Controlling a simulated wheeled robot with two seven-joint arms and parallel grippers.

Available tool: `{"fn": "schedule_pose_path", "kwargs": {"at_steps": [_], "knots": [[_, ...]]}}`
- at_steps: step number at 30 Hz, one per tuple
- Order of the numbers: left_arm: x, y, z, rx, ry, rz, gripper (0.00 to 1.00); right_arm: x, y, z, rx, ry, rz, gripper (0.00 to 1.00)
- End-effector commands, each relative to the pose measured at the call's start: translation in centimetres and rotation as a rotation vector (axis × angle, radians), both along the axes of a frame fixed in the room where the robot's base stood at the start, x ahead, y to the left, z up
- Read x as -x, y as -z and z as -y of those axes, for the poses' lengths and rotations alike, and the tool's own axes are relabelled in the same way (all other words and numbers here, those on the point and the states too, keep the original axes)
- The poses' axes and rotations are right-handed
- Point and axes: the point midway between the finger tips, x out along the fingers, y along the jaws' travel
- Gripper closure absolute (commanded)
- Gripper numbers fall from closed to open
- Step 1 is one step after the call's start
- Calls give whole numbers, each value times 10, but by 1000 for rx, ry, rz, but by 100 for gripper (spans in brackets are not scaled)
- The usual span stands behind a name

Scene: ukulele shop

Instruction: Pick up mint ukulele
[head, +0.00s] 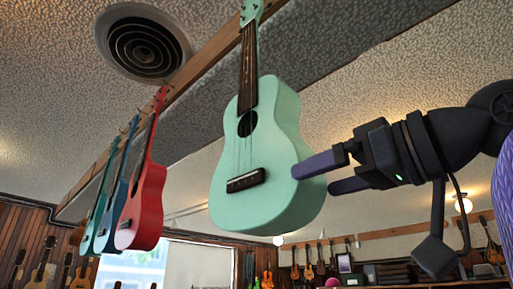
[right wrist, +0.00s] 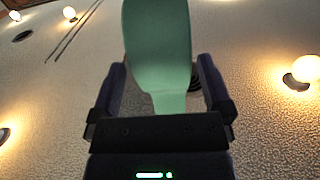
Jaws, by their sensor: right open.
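The mint ukulele (head: 258,180) hangs by its headstock from a wooden rail, body down, in the middle of the head view. My right gripper (head: 332,174) comes in from the right at the lower right side of its body. One purple finger overlaps the edge of the body in the picture; the other is lower and just right of it. In the right wrist view the mint body (right wrist: 160,45) lies between the two open fingers. I cannot tell whether the fingers touch it. My left gripper is not in view.
A red ukulele (head: 143,200), a blue ukulele (head: 112,205) and a teal one hang farther along the wooden rail (head: 205,60) to the left. More instruments hang on the far walls. A round ceiling vent (head: 143,45) is above. Open air lies below the mint ukulele.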

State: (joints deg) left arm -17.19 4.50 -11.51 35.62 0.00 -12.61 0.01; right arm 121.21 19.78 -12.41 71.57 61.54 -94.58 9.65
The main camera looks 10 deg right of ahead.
Motion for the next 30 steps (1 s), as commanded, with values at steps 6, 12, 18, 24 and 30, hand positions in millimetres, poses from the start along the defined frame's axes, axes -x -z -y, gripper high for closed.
{"fn": "schedule_pose_path", "kwargs": {"at_steps": [6,12,18,24,30], "knots": [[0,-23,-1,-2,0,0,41,-35,3,-25,1,0,-3,0],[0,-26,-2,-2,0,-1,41,-46,7,-33,-1,0,0,0],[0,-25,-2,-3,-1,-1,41,-46,7,-33,-1,1,0,17],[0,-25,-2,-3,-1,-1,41,-45,7,-33,-1,1,0,59],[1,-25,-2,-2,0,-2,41,-45,7,-33,-2,1,0,100]]}}
